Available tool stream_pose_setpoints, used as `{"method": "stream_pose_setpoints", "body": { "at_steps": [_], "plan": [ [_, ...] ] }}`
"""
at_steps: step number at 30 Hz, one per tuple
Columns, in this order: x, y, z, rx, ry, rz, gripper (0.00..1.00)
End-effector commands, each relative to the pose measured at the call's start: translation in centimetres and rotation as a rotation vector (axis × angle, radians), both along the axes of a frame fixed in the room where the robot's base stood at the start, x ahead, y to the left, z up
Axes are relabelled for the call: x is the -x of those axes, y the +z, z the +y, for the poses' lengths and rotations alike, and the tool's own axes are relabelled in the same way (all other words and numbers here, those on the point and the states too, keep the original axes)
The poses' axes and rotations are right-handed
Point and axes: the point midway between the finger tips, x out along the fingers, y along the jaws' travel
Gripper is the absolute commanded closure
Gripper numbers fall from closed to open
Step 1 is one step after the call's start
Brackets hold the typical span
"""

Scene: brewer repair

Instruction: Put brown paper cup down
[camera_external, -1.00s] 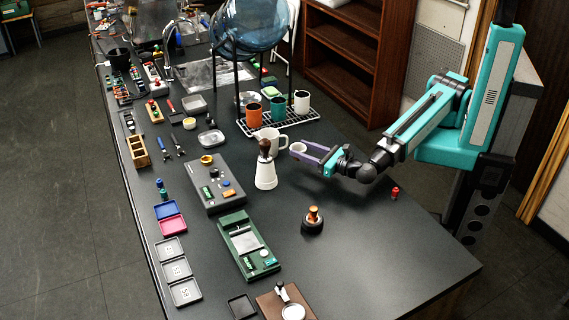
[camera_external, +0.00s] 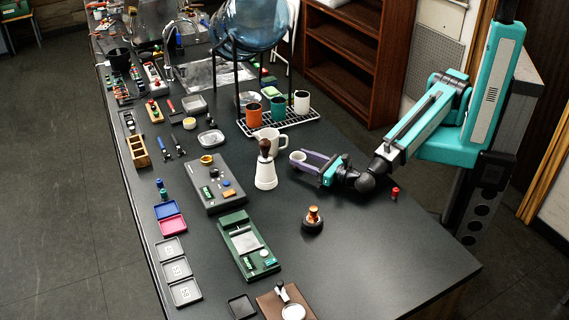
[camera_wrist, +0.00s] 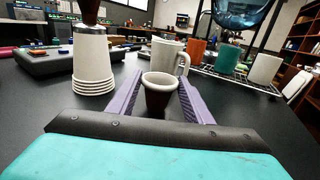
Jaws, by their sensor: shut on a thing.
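The brown paper cup (camera_wrist: 158,98) is dark brown with a white rim and inside. It stands upright between the two purple fingers of my gripper (camera_wrist: 160,80) in the wrist view. In the external view my gripper (camera_external: 305,162) reaches left over the black counter, with the cup (camera_external: 297,157) at its fingertips. My gripper is shut on the cup. The cup is low over the counter; I cannot tell whether its base touches the surface.
A stack of white cups with a brown-handled tool (camera_external: 265,170) stands left of my gripper. A white pitcher (camera_external: 273,140) stands behind. Orange, teal and white mugs sit on a wire rack (camera_external: 285,119). A copper-topped tamper (camera_external: 313,220) stands nearer the front.

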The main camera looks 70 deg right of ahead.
Motion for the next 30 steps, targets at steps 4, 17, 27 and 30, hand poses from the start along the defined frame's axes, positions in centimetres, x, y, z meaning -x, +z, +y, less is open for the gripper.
{"method": "stream_pose_setpoints", "body": {
  "at_steps": [4,17,27,30],
  "plan": [
    [0.0,-0.34,0.0,-0.001,0.0,-0.001,0.75],
    [0.0,-0.65,-0.01,-0.001,0.0,0.0,0.51],
    [0.0,-0.61,-0.01,-0.001,0.0,0.0,0.36],
    [0.0,-0.52,-0.01,-0.001,0.0,0.0,0.36]
  ]
}}
